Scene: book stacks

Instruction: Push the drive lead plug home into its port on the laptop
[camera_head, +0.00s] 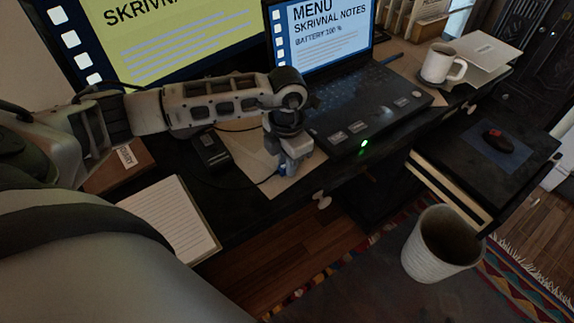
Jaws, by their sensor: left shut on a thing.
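The laptop (357,112) stands open on the dark desk, its screen showing a menu with "BATTERY 100 %". A green light glows on its front edge. My left gripper (288,168) points down by the laptop's left front corner and is shut on the drive lead plug, which is mostly hidden by the fingers. A thin dark lead (240,185) runs along the desk to the gripper. A small black box (211,150), apparently the drive, lies left of the gripper. The port and any contact between plug and laptop cannot be made out. My right gripper is out of view.
A large monitor (180,45) stands behind my left arm. A lined notebook (172,222) lies at the left front. A white mug (441,64) stands right of the laptop. A mouse (497,141) and a bin (436,252) are further right.

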